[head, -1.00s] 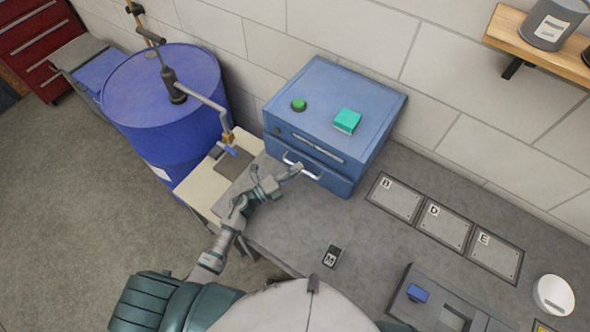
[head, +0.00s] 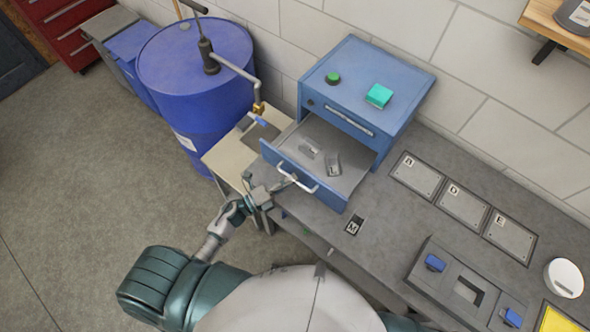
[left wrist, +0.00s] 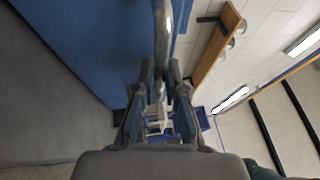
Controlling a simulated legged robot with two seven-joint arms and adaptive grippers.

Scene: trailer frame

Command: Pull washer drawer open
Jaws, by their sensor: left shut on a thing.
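The blue drawer cabinet (head: 376,75) stands on the grey workbench against the wall. Its lower drawer (head: 347,166) is pulled well out, with several small grey pieces (head: 332,165) lying inside. A pale curved handle (head: 311,189) is on the drawer front. In the left wrist view the handle (left wrist: 162,40) runs down between the two fingers (left wrist: 160,85), beside the blue drawer front. My right gripper is not in view.
A blue drum (head: 197,75) with a pump and spout stands left of the cabinet. Plates marked with letters (head: 463,204) lie to the right. A small block marked M (head: 354,226) lies before the drawer. A green button (head: 333,78) and a teal box (head: 379,95) top the cabinet.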

